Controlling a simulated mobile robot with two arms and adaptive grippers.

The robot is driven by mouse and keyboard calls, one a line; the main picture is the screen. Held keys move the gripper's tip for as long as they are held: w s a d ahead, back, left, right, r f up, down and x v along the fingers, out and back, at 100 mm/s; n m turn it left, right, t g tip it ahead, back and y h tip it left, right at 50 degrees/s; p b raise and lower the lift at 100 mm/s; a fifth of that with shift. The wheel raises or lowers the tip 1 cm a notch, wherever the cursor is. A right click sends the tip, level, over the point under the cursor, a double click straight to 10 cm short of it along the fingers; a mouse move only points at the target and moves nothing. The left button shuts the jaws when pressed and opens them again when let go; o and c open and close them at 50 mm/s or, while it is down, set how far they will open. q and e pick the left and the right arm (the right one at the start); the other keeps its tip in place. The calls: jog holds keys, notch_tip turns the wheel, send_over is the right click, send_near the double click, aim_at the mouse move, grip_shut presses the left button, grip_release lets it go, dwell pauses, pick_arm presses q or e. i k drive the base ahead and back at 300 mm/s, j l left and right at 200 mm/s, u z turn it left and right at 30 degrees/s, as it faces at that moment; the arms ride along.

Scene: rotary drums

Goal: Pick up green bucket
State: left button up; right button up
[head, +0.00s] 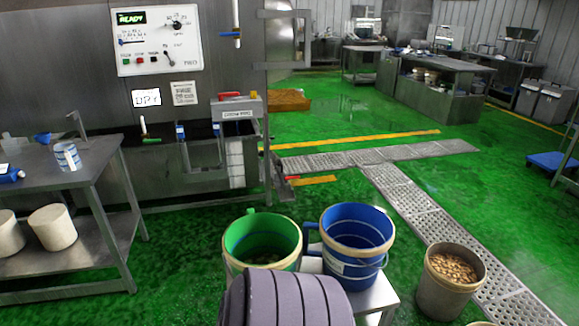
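The green bucket (235,241) stands upright at the bottom centre of the head view, with a pale rim and a green handle tab at its back. Some brownish contents show at its bottom. A grey-purple ribbed form in front hides its lower front, and what it stands on is partly hidden. The blue bucket (345,262) stands just to its right on a light metal stand (375,297). Neither of my grippers is in view, and nothing is seen holding the green bucket.
A brown bucket of nut-like pieces (450,272) stands at the right. A machine with a control panel (160,40) stands behind. Green floor (330,185) is open behind the buckets, crossed by metal grating (420,215).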

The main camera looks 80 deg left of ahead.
aim_at(266, 240)
jog(key=u, duration=2.9)
jog(key=i+j+z, duration=0.1)
jog(key=j, duration=0.25)
jog(key=i+j+z, duration=0.1)
jog(key=i+j, duration=0.15)
jog(key=j, duration=0.15)
jog(key=i+j+z, duration=0.1)
jog(key=j, duration=0.3)
jog(key=i+j+z, duration=0.15)
jog(key=j, duration=0.25)
jog(key=i+j+z, duration=0.1)
jog(key=j, duration=0.3)
jog(key=i+j+z, duration=0.1)
jog(key=j, duration=0.3)
